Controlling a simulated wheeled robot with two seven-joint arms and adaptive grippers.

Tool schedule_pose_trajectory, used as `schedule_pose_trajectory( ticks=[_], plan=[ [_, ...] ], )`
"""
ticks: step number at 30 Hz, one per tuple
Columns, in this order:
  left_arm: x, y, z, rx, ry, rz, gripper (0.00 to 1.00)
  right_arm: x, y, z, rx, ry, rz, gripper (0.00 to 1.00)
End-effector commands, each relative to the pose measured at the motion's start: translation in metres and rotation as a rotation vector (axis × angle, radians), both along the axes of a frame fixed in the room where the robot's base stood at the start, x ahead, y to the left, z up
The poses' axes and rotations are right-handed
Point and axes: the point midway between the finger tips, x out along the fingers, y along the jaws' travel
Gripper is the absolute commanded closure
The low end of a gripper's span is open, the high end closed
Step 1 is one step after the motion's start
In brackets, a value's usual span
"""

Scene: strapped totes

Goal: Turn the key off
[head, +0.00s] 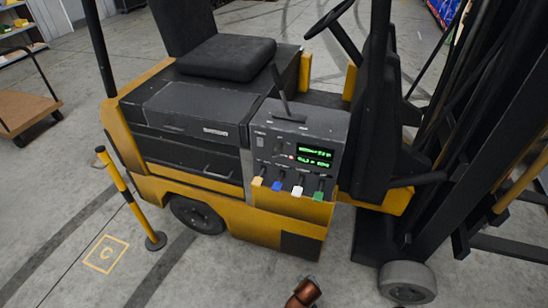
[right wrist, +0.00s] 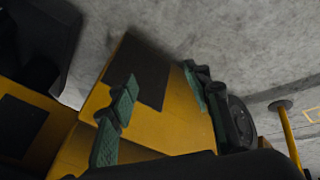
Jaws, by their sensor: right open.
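The control panel (head: 262,172) is on the side of a yellow and black forklift (head: 170,185) in the head view. It has a lit green display (head: 315,157), a small red spot beside it and small dark controls. I cannot make out the key among them. My right gripper (right wrist: 160,76) is open and empty in the right wrist view, its green-padded fingers apart in front of the forklift's lower yellow body (right wrist: 165,125). The panel is not visible in that view. My left gripper is not in view.
Several coloured tabs (head: 277,187) stick out under the panel, and a black lever (head: 283,104) rises above it. The dark mast (head: 478,140) stands at the right. A yellow post (head: 130,196) stands on the floor at left. The floor in front is mostly clear.

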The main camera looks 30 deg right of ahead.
Motion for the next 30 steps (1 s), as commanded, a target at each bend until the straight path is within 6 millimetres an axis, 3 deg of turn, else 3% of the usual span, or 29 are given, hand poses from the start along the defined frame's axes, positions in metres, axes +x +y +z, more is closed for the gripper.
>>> schedule_pose_trajectory(
  ticks=[6,11,17,24,27,30],
  plan=[
    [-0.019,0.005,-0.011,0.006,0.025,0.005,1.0,0.049,-0.022,0.087,-0.086,-0.116,-0.081,0.55],
    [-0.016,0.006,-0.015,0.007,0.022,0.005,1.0,0.1,-0.038,0.151,-0.188,-0.239,-0.143,0.55],
    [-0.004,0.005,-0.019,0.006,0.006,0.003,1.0,0.168,-0.048,0.243,-0.329,-0.429,-0.22,0.55],
    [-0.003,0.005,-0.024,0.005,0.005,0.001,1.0,0.24,-0.036,0.384,-0.508,-0.711,-0.313,0.55],
    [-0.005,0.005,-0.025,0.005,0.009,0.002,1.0,0.265,-0.021,0.433,-0.572,-0.81,-0.321,0.55],
    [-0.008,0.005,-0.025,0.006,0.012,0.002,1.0,0.281,-0.009,0.463,-0.612,-0.873,-0.316,0.55]
  ],
)
